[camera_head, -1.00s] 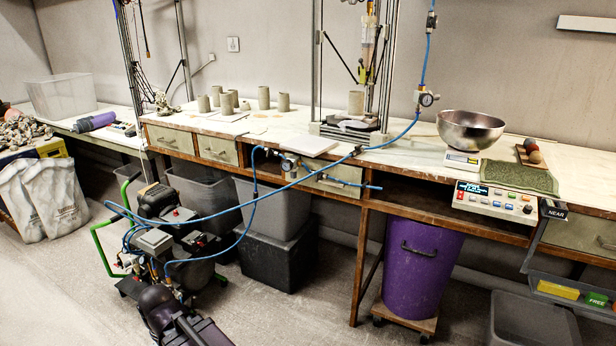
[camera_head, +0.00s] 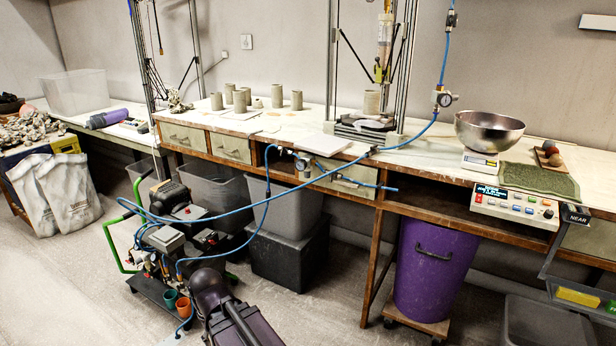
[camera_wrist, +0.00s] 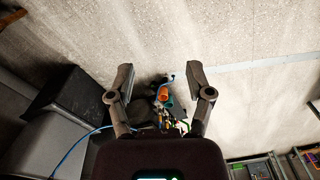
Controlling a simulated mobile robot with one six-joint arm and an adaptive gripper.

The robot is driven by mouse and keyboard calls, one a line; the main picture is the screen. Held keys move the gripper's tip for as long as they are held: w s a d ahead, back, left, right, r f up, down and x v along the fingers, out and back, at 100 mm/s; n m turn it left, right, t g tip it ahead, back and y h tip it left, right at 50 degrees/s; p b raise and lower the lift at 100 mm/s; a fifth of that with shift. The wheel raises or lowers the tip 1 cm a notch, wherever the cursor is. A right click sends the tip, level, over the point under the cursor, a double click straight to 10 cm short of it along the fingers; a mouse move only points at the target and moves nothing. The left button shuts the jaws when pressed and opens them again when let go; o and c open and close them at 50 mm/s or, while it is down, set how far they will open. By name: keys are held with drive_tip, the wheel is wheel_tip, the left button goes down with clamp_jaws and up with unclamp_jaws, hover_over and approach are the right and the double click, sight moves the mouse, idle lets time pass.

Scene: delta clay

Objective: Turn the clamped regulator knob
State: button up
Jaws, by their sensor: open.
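A regulator with a round gauge (camera_head: 301,163) is fixed at the front edge of the bench, with blue hose running to it. A second regulator with a gauge (camera_head: 444,98) hangs on the hose by the frame posts. I cannot tell from these views which one is clamped, and the knobs are too small to make out. My gripper (camera_wrist: 158,84) is open and empty in the wrist view, with bare floor and the compressor beyond it. My arm shows at the bottom of the head view, well apart from both regulators.
A compressor (camera_head: 190,232) with a green handle stands on the floor in front of the bench. Blue hose (camera_head: 235,212) crosses the space before the bench. A purple bin (camera_head: 425,270) and a black box (camera_head: 289,256) stand below. Open floor lies at the left.

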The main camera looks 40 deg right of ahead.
drive_tip(key=w+d+f+m+t+h+b, duration=0.2)
drive_tip(key=w+d+t+b, duration=0.25)
drive_tip(key=w+d, duration=0.65)
drive_tip(key=m+t+h+b, duration=0.4)
drive_tip(key=t+h+b, duration=0.5)
drive_tip(key=t, duration=0.6)
approach(307, 177)
drive_tip(key=v, duration=0.3)
drive_tip(key=shift+d, duration=0.1)
drive_tip(key=p+x, duration=0.5)
drive_tip(key=x, duration=0.8)
drive_tip(key=shift+w+d+r, duration=0.15)
drive_tip(key=shift+w, duration=0.15)
